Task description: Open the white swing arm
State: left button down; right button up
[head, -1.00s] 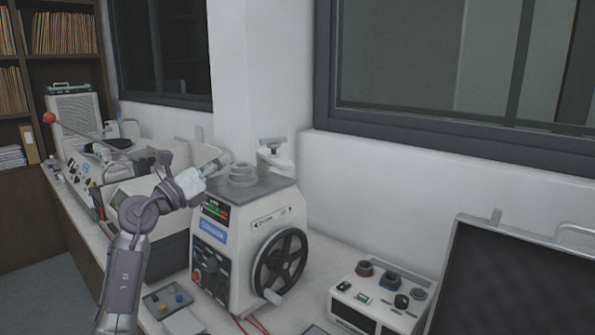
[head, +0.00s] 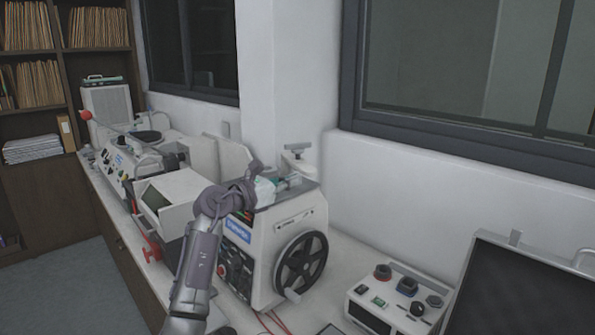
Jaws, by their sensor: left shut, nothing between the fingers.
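The mounting press (head: 262,248) is a white box with a dark handwheel (head: 301,265) on its right-hand face. At the back of its grey top stands the white swing arm (head: 297,162), with a grey T-shaped handle (head: 298,147) above it. My left gripper (head: 292,182) is over the press top, in front of and below the swing arm in the picture. Its fingers are shut and empty. I cannot tell whether they touch the arm. The gripper and wrist hide the round grey rings on the press top. My right gripper is not in view.
A white control box (head: 395,300) with knobs is right of the press. An open dark-lined case (head: 510,290) is at far right. Other white machines (head: 172,195) stand along the bench to the left. The wall and window frame (head: 460,130) are close behind.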

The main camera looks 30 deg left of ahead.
pick_arm(q)
jog(key=shift+x, duration=0.95)
jog(key=w+d, duration=0.4)
jog(key=w, duration=0.1)
jog(key=shift+w+d, duration=0.15)
jog(key=shift+d, duration=0.05)
